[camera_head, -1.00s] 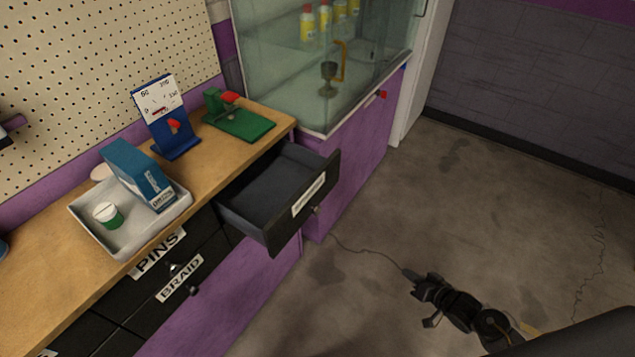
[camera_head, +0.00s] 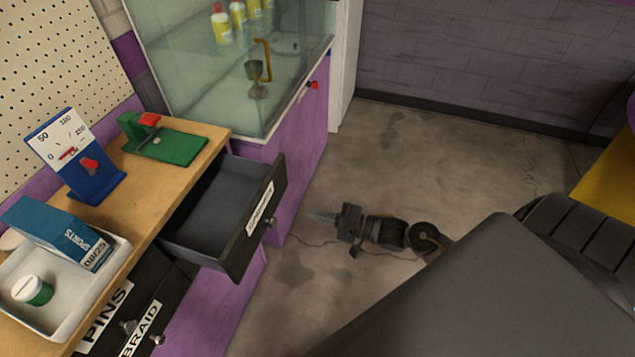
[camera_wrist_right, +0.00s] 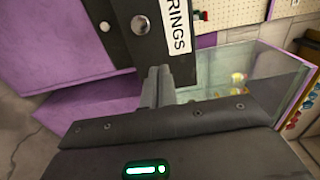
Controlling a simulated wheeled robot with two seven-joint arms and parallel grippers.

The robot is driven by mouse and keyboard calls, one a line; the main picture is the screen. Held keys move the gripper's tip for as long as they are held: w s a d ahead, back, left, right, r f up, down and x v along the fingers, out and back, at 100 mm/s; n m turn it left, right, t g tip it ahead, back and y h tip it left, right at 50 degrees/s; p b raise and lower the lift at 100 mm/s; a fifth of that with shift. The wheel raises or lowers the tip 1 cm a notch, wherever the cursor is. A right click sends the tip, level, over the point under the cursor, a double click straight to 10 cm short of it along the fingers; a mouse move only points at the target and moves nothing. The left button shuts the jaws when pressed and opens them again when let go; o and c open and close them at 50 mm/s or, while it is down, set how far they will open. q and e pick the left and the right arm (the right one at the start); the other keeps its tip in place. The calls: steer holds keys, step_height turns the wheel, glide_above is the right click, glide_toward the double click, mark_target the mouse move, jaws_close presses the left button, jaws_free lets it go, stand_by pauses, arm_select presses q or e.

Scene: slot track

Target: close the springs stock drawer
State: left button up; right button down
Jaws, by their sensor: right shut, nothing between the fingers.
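The springs drawer (camera_head: 225,205) is a black drawer pulled out from under the wooden worktop, and it looks empty. Its front carries a white label (camera_head: 260,208) and a small round knob (camera_head: 271,222). My right gripper (camera_head: 318,217) is shut and empty, just right of the drawer front, with its tips pointing toward it and a gap between. In the right wrist view, the shut fingers (camera_wrist_right: 158,86) lie just below the dark drawer front (camera_wrist_right: 150,50), whose label reads "RINGS" at its visible end. My left gripper is not in view.
Closed drawers labelled PINS (camera_head: 105,316) and BRAID (camera_head: 140,332) are at lower left. The worktop (camera_head: 150,215) holds a white tray (camera_head: 112,262), a blue gauge stand (camera_head: 95,185) and a green device (camera_head: 175,145). A glass case (camera_head: 190,75) stands behind. The floor (camera_head: 400,150) is clear.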

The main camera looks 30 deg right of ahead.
mark_target(270, 202)
steer(key=p+x, duration=0.1)
steer(key=x, duration=0.8)
steer(key=shift+w+a, duration=0.1)
steer(key=shift+w, duration=0.1)
steer(key=shift+w+a+p, duration=0.3)
steer(key=shift+w, duration=0.05)
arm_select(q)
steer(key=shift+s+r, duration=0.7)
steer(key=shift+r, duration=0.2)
arm_select(e)
steer(key=shift+w, duration=0.1)
